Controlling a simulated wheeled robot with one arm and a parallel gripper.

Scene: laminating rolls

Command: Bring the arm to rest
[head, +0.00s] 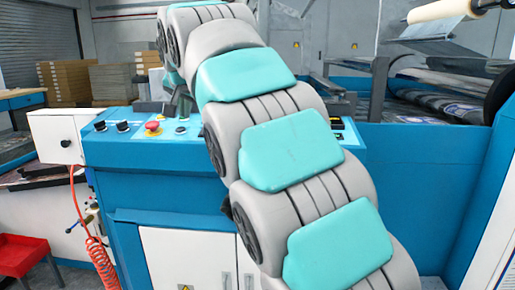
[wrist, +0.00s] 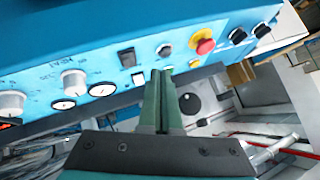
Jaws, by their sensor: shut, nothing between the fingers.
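My arm rises through the middle of the head view, grey with teal pads, bending up and away past the blue machine's control panel (head: 185,130). In the wrist view my gripper (wrist: 162,75) shows dark green fingers pressed together with nothing between them. The fingertips lie in front of the lower edge of the control panel (wrist: 140,35). I cannot tell how far they are from it.
A red emergency button (head: 152,126) sits on the panel; it also shows in the wrist view (wrist: 204,46). A white box (head: 58,135) with an orange coiled hose (head: 98,255) is at left. A red stool (head: 22,255) stands lower left. Stacked cartons (head: 65,82) are behind.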

